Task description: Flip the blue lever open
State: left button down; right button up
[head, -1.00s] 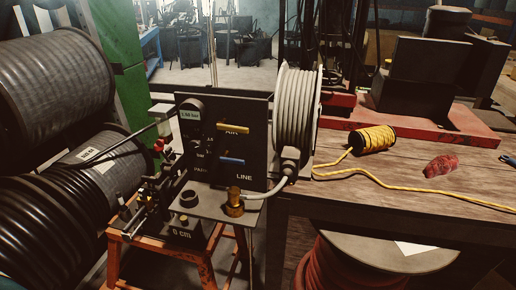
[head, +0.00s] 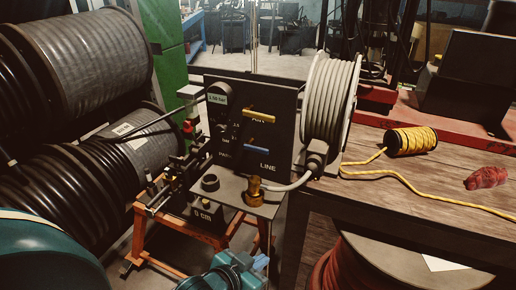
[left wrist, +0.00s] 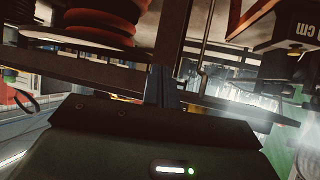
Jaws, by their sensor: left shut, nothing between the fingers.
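The blue lever (head: 233,151) lies nearly level on the dark upright panel (head: 283,130) of the crimper, above the word LINE. A yellow lever (head: 257,116) sits above it on the same panel. My left gripper (head: 260,263) is at the bottom of the head view, below and in front of the brass fitting, well short of the blue lever. Its fingers are shut and empty. In the left wrist view its fingers (left wrist: 161,86) show close together at the middle, and the blue lever cannot be made out there. My right gripper is not in view.
A brass fitting (head: 254,192) with a grey hose stands on the crimper's shelf, in front of the panel. A grey hose reel (head: 330,98) is right of the panel. Large black hose spools (head: 90,60) crowd the left. The wooden table (head: 385,185) is at right.

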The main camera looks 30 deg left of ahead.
pick_arm(q)
jog(key=w+a+r+n+t+y, duration=0.1)
jog(key=w+a+r, duration=0.1)
jog(key=r, duration=0.6)
jog(key=w+a+r+n+t+y+b, duration=0.1)
jog(key=w+a+r, duration=0.1)
jog(key=r, duration=0.6)
jog(key=w+a+r+n+t+y, duration=0.1)
jog(key=w+a+r, duration=0.2)
jog(key=r, duration=0.6)
jog(key=shift+a+t+b, duration=0.3)
jog(key=shift+a, duration=0.3)
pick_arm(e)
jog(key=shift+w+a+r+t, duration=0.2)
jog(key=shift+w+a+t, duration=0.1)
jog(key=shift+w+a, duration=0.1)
pick_arm(q)
jog(key=shift+w, duration=0.1)
jog(key=x, duration=1)
jog(key=shift+w+a, duration=0.1)
jog(key=shift+a, duration=0.05)
jog(key=shift+s+f, duration=0.2)
jog(key=shift+f, duration=1.8)
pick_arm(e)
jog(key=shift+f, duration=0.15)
pick_arm(q)
jog(key=shift+w, duration=0.1)
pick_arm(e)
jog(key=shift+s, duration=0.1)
